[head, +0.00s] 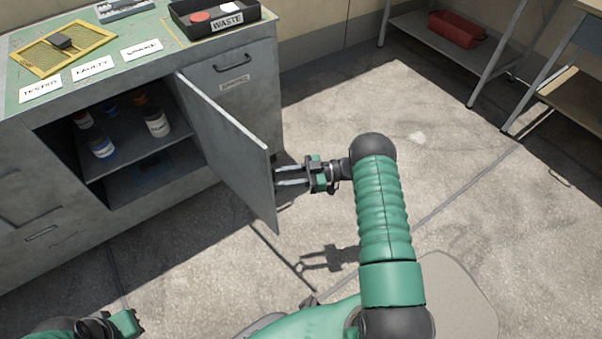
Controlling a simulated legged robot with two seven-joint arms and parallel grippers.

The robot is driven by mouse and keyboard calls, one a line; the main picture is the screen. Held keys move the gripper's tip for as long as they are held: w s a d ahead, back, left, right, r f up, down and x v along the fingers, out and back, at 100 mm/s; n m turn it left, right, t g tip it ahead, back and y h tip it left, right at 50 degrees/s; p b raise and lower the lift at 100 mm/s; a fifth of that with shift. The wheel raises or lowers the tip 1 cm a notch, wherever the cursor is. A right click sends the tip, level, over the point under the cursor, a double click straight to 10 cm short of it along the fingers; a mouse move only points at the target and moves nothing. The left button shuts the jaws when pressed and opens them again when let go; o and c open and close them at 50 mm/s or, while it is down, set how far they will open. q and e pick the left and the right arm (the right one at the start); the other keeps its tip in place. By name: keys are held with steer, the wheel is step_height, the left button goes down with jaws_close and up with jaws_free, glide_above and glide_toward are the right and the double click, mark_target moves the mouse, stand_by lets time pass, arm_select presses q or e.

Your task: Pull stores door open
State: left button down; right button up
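The grey stores door (232,150) stands swung well out from the cabinet (252,125), hinged on its right side of the opening. Shelves with several bottles and jars show inside. My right gripper (280,176) is at the door's free edge, on its outer side. Its two fingers point left toward the door and show a gap between them. Their tips and any handle on that face are hidden by the door, so I cannot tell whether they grip it. My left gripper (124,322) is low at the bottom left, away from the door; its fingers are unclear.
The worktop holds a yellow-framed filter (62,48), labels and a black waste tray (215,16). A closed drawer (232,75) is right of the opening. A shelf unit with a red bin (457,29) and a bench (575,90) stand at right. The middle floor is clear.

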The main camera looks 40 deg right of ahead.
steer(key=p+v, duration=0.1)
steer(key=v, duration=1.4)
steer(key=shift+s+d+p, duration=0.2)
steer(key=shift+p, duration=0.1)
steer(key=shift+f, duration=0.1)
